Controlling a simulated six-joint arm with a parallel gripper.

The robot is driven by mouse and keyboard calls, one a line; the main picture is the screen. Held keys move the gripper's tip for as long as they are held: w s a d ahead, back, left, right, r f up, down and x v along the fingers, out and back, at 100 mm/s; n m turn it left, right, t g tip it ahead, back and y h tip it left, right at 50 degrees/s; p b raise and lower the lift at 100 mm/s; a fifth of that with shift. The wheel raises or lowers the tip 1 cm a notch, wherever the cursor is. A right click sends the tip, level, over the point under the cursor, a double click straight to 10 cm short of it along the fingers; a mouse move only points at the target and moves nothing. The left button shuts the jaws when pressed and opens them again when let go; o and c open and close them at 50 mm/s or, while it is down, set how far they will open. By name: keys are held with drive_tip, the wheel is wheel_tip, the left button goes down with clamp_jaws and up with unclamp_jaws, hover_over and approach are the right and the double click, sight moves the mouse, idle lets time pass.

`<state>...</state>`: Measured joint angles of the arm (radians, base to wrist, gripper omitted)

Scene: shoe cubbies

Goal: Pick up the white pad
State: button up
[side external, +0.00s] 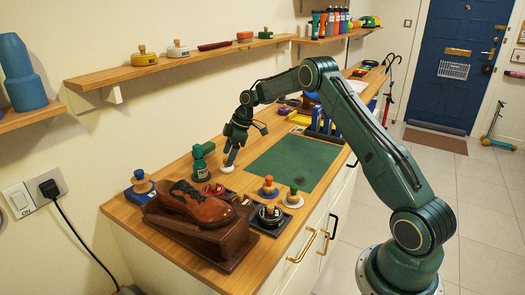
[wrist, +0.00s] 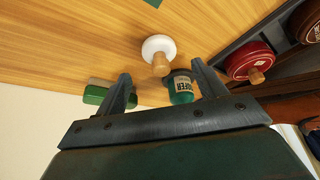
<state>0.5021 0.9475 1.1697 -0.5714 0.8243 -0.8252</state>
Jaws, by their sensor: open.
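The white pad (wrist: 158,45) is a round white disc with a wooden knob, lying on the wooden counter in the wrist view. In the side view it shows as a small white disc (side external: 227,168) below my gripper (side external: 232,148). In the wrist view my gripper (wrist: 166,84) is open, with its two fingers spread apart and nothing held. The pad appears just beyond the fingertips, between their lines. A green labelled bottle (wrist: 181,88) shows between the fingers, close to the right one. In the side view my fingers partly hide the pad's knob.
A green sprayer (side external: 201,162) stands left of the pad. A brown shoe (side external: 200,203) sits on a wooden stand in front. Dark trays hold red tins (wrist: 250,60) and a black tin (side external: 270,213). A green mat (side external: 295,162) lies clear.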

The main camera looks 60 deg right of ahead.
drive_tip(key=shift+x, duration=1.95)
drive_tip(key=shift+s, duration=0.15)
drive_tip(key=c, duration=1.1)
